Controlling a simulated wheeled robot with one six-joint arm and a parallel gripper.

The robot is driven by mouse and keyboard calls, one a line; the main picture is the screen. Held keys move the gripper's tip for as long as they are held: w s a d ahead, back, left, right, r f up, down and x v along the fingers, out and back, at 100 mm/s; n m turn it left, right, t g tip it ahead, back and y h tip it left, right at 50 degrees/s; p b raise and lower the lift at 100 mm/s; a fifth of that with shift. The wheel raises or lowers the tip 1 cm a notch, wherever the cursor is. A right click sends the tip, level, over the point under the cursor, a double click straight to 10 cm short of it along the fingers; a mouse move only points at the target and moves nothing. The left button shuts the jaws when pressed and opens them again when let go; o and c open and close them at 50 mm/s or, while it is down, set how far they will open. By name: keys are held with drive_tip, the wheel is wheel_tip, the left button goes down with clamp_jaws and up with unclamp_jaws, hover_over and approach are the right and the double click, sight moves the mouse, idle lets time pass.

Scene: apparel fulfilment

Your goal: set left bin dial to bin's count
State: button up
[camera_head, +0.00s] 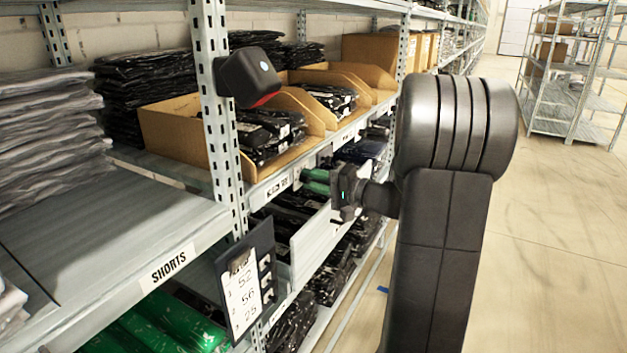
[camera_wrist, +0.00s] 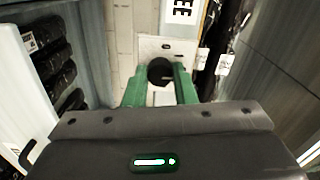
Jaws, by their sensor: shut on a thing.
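The left bin (camera_head: 170,128) is an open cardboard bin on the upper shelf, with black bagged garments (camera_head: 268,132) showing at its front. In the wrist view, a round black dial knob (camera_wrist: 160,69) sits on a pale plate (camera_wrist: 150,46). My gripper (camera_wrist: 160,88) has its two green fingers closed on the knob from both sides. In the head view my gripper (camera_head: 312,182) reaches left to the shelf's front edge, just right of a printed label. The knob is hidden there. I cannot read the dial's setting or the bin's exact count.
A hanging board (camera_head: 245,285) shows the handwritten numbers 52, 56 and 25. A black box-shaped device (camera_head: 248,76) is fixed to the upright (camera_head: 212,100). More cardboard bins (camera_head: 345,76) stand farther along. A pale panel (camera_head: 318,240) stands below my gripper. The aisle floor (camera_head: 560,230) is clear.

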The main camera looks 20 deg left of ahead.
idle(0.4)
drive_tip(key=o, duration=1)
drive_tip(key=s+d, duration=0.1)
drive_tip(key=d, duration=1.3)
drive_tip(key=shift+a, duration=0.15)
drive_tip(key=a, duration=0.9)
drive_tip(key=w+a, duration=0.1)
drive_tip(key=a, duration=0.3)
drive_tip(key=shift+a, duration=0.35)
